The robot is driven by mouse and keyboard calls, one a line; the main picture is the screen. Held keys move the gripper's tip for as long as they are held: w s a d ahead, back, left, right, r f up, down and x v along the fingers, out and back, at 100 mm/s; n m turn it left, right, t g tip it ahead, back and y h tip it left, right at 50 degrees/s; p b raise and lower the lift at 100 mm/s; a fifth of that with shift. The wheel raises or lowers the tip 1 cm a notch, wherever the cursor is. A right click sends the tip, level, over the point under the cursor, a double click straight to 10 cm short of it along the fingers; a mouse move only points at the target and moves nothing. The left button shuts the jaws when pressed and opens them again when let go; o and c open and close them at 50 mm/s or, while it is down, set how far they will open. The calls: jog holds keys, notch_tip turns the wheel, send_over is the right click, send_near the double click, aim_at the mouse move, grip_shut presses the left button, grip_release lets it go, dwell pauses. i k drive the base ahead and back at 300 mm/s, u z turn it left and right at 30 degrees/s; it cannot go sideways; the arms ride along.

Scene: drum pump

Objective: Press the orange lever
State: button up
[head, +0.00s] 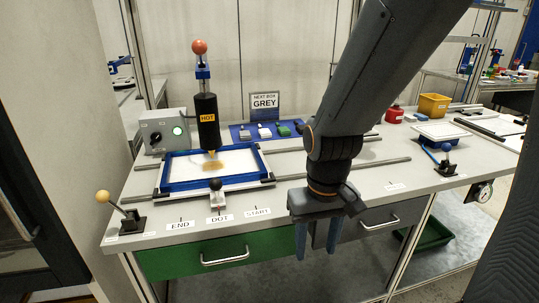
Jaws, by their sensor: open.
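An orange-red ball knob (200,47) tops a thin upright rod above a black cylinder (207,122) labelled HOT. This is the only orange-coloured handle I see. The cylinder's tip points down over a blue-framed tray (176,187) with a tan patch on its white surface. My gripper (317,246) is open and empty, its two blue fingers pointing down. It appears in front of the bench's front edge and the grey drawer, to the right of and well below the orange-red knob, apart from it.
A cream-knobbed lever (103,197) stands at the bench's left corner. A black-knobbed piece (216,186) sits at the tray's front. A grey control box (167,131) and a GREY sign (265,104) stand behind. Another black-knobbed lever (446,160) is at right. A green drawer (170,262) is below.

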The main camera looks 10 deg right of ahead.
aim_at(199, 46)
jog(key=z, duration=1.25)
jog(key=k, duration=0.9)
jog(key=u, duration=1.35)
jog(key=i, duration=0.5)
